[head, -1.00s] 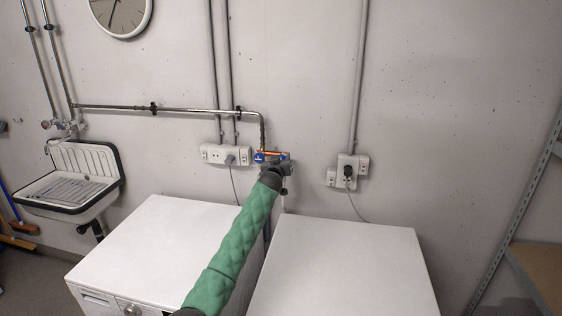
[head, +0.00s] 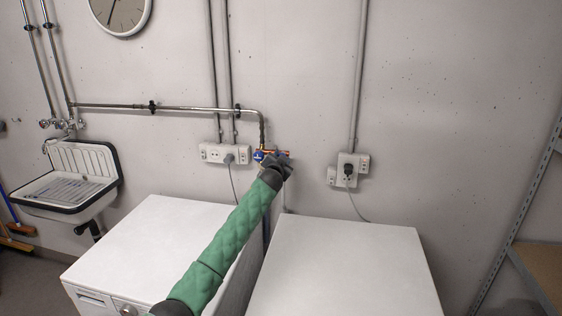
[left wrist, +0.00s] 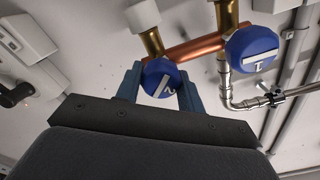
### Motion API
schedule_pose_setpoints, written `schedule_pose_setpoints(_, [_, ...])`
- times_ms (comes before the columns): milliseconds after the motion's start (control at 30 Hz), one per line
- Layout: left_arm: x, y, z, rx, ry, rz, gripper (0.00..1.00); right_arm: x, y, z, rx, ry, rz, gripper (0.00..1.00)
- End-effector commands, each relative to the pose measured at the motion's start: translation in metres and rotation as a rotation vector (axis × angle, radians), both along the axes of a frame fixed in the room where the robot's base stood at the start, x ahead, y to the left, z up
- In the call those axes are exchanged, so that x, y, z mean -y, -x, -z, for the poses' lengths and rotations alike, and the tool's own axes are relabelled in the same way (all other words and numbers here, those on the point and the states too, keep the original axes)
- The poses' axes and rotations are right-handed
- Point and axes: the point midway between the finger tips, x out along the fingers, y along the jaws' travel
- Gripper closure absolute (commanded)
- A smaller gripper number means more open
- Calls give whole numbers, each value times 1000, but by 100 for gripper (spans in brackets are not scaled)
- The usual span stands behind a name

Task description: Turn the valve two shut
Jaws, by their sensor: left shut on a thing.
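Valve two is a round blue knob (left wrist: 162,79) with a white bar and a "2" on its face, on the copper pipe in the left wrist view. My left gripper (left wrist: 160,90) has a finger on each side of this knob and is shut on it. The white bar lies slanted in that view. In the head view my left gripper (head: 284,161) is at the wall pipe and hides valve two. Valve one, a blue knob marked "1" (left wrist: 252,50), sits beside it on the same pipe and shows in the head view (head: 260,156). My right gripper is not in view.
Two white machines, left (head: 165,235) and right (head: 345,265), stand below the pipe. Wall sockets (head: 225,154) are left of the valves, others (head: 348,170) to the right. A sink (head: 75,180) hangs at the left. The machine tops are clear.

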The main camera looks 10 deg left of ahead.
Motion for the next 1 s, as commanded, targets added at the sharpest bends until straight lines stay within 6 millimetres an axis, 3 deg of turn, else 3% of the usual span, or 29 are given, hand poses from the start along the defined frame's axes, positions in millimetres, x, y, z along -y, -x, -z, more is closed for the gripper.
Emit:
schedule_pose_setpoints(600, [2,0,2,19,-558,1,84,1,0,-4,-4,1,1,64])
schedule_pose_setpoints(1000, [2,0,3,24,-755,0,84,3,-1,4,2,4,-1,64])
